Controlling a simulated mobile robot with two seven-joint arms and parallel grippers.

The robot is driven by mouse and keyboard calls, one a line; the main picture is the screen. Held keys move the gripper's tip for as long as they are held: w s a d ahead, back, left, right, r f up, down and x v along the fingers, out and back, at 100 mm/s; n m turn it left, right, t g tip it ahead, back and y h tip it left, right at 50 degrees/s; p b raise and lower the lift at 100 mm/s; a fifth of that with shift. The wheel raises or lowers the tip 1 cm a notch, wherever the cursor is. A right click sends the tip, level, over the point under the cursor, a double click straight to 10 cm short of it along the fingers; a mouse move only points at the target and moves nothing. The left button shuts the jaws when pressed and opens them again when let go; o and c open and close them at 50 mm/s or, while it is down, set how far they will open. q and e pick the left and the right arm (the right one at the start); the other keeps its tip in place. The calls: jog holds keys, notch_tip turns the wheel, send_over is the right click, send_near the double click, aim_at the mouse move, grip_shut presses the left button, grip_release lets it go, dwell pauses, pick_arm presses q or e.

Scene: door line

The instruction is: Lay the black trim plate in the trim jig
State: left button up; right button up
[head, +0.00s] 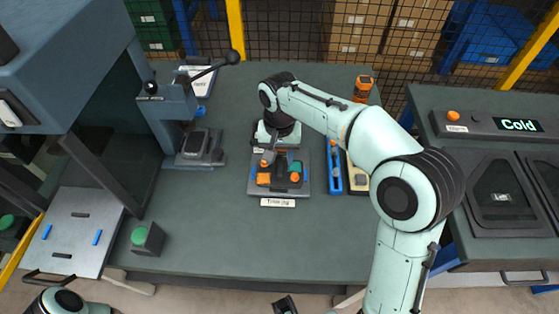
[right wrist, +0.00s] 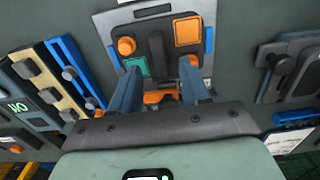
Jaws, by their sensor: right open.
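The trim jig (head: 254,190) is a grey plate on the bench with orange and teal blocks, with its label in front; it also shows in the right wrist view (right wrist: 108,22). A dark upright piece, which looks like the black trim plate (right wrist: 157,48), stands in the middle of the jig between the blocks. My right gripper (head: 268,160) is over the jig; in the right wrist view its blue-grey fingers (right wrist: 160,75) are apart, on either side of the dark piece's near end. I cannot tell whether the plate is fully seated.
A lever press (head: 178,110) stands left of the jig, with a green button box (head: 147,238) in front. A blue rail (head: 334,175) and a beige rail (head: 357,180) lie right of the jig. The "Cold" unit (head: 490,170) is far right.

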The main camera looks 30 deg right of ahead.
aim_at(279, 167)
notch_tip(279, 167, up, 8)
jog(key=p, duration=0.1)
jog(key=shift+r, duration=0.1)
dwell(0.5)
